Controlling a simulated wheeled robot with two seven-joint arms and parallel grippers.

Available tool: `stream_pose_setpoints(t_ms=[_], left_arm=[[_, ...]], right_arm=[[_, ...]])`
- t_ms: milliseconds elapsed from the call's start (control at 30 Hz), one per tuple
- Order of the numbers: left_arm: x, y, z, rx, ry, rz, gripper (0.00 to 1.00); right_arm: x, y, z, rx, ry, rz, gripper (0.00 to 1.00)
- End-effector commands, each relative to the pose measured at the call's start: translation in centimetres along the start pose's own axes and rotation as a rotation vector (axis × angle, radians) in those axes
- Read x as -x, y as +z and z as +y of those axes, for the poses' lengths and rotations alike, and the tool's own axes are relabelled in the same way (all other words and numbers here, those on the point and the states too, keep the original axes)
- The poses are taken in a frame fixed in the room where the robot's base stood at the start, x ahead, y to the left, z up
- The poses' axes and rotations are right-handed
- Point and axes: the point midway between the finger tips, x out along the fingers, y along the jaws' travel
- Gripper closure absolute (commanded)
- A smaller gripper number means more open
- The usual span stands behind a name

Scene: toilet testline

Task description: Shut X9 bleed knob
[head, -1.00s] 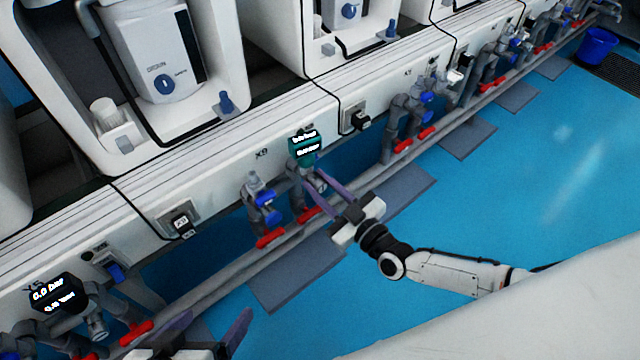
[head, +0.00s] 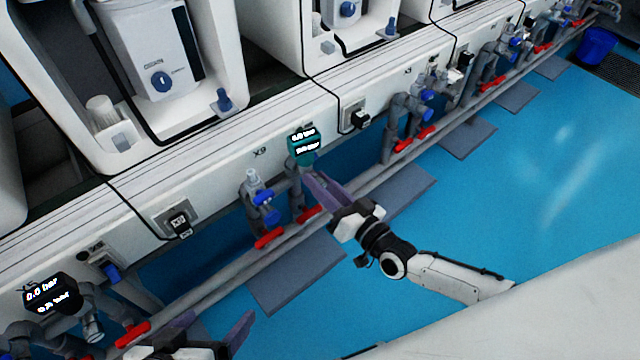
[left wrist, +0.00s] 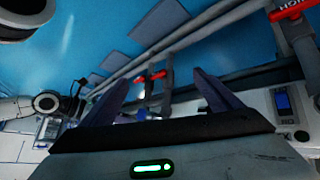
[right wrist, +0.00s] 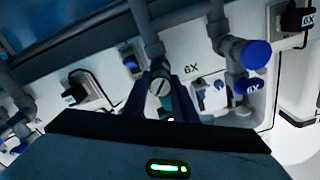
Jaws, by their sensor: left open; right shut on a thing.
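My right gripper (head: 309,178) is at the pipe just below the gauge. In the right wrist view its fingers (right wrist: 160,78) are shut around a small grey round slotted piece, seemingly the bleed knob (right wrist: 159,88); its turn position cannot be told. In the head view the fingers hide the knob. My left gripper (head: 218,318) is open and empty at the bottom edge, away from X9.
Blue-handled valves (head: 264,197) and red lever handles (head: 269,238) stand close left of my right gripper. A dark gauge (head: 52,293) is at lower left. A long grey pipe (head: 290,229) runs along the row.

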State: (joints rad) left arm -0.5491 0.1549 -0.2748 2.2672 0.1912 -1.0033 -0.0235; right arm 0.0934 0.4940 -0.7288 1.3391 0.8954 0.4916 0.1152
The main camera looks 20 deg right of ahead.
Motion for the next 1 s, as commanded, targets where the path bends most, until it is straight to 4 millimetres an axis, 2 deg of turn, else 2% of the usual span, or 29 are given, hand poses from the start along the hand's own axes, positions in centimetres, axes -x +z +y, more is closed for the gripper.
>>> stream_pose_setpoints(t_ms=[200,600,1000], left_arm=[[-0.4,0.4,0.1,-0.012,0.013,-0.018,0.16],[-0.1,-1.4,0.8,0.0,0.039,0.052,0.16],[0.2,-1.5,1.5,0.014,0.063,0.073,0.16]], right_arm=[[0.1,0.3,0.2,-0.207,0.002,-0.002,0.97],[0.1,0.3,0.3,-0.567,0.002,-0.002,0.97],[0.1,0.3,0.3,-0.788,0.003,-0.003,0.97]])
